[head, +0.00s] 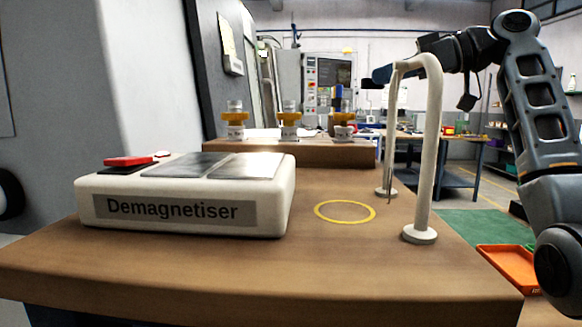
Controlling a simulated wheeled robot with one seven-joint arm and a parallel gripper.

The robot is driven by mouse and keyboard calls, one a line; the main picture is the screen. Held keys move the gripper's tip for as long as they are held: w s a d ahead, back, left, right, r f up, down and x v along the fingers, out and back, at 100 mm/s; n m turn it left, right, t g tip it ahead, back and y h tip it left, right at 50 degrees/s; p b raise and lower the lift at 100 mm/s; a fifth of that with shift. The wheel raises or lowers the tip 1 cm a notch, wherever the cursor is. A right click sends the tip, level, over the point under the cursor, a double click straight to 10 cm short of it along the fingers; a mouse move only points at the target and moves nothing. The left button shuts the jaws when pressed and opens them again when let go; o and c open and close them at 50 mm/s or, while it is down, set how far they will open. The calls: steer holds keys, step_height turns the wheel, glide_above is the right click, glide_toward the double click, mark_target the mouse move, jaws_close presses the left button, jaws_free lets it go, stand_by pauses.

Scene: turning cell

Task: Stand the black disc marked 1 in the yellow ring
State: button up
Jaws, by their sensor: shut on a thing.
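The yellow ring (345,212) lies flat and empty on the brown bench top, between the demagnetiser and the white arch. My gripper (382,75) is small in the picture, high above the bench at the top of the arch, which partly covers it. It is shut on a small dark thing. I cannot tell whether that is the black disc, and no mark 1 is readable. No other black disc shows on the bench. The gripper is above the ring in the picture and well clear of it.
The white arch (429,150) stands on two round feet right of the ring. A demagnetiser (185,195) sits on the left. Tool holders, including one yellow-collared holder (235,120), stand on the raised back ledge. An orange tray (508,268) is beyond the bench's right edge.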

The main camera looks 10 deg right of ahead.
steer(key=w+a+f, duration=0.7)
steer(key=a+f, duration=0.1)
steer(key=shift+w+a+f, duration=0.1)
steer(key=shift+w+a, duration=0.2)
steer(key=shift+w, duration=0.05)
steer(key=shift+f, duration=2)
steer(key=shift+f, duration=0.2)
steer(key=o, duration=1.2)
